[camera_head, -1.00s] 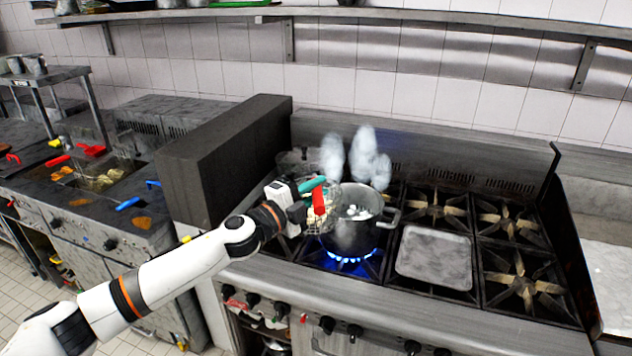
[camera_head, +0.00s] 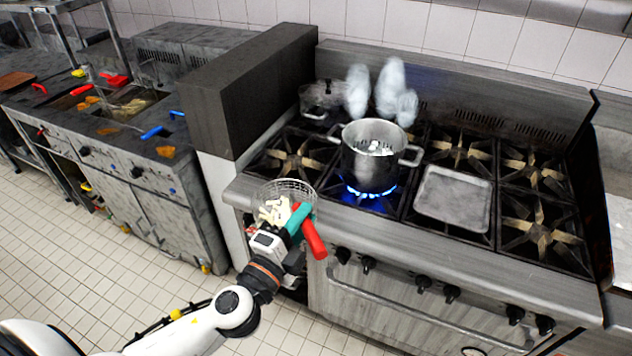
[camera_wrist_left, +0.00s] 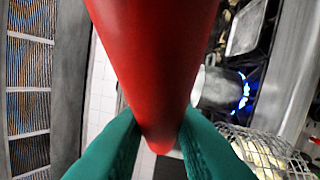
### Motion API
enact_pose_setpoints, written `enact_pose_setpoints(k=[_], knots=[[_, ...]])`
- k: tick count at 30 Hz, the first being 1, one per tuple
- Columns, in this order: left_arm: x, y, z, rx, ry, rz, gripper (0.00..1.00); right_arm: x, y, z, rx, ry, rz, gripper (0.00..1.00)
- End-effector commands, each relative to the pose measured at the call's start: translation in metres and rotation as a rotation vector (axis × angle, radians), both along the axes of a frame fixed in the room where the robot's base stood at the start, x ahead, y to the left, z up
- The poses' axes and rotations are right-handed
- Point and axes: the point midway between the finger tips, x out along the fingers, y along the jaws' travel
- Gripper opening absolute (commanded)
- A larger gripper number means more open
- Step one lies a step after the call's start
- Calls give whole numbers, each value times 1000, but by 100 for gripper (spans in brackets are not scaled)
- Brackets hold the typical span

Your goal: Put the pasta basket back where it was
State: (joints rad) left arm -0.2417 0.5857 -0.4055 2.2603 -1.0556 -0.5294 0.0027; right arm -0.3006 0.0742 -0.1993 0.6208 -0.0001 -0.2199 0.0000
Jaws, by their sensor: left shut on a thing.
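The pasta basket is a round wire basket (camera_head: 288,190) with pale pasta pieces in it and a red handle (camera_head: 314,238). My left gripper (camera_head: 297,222), with green fingers, is shut on the red handle and holds the basket near the stove's front left edge. In the left wrist view the red handle (camera_wrist_left: 155,60) runs between the green fingers, and part of the wire basket (camera_wrist_left: 265,150) shows at lower right. A steel pot (camera_head: 370,155) with white pieces in it stands over a lit blue burner. My right gripper is not in view.
A flat grey tray (camera_head: 453,197) lies on the stove right of the pot. A dark tall block (camera_head: 245,95) stands at the stove's left. The front left burner (camera_head: 292,160) is bare. Fryers (camera_head: 130,105) with coloured handles stand further left.

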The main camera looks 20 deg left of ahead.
Motion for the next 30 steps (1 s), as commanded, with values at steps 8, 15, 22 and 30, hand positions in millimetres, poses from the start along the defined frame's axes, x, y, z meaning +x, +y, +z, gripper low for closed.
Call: enact_pose_setpoints(k=[8, 15, 22, 30], knots=[[-45, -1, -19, 0, -1, 81, 0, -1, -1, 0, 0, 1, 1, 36], [-66, -2, -28, 3, -2, 117, 0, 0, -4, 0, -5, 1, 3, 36], [-76, -3, -30, 6, -10, 131, 0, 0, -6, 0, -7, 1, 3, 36], [-76, -2, -40, 5, -5, 132, 0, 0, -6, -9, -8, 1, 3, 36]])
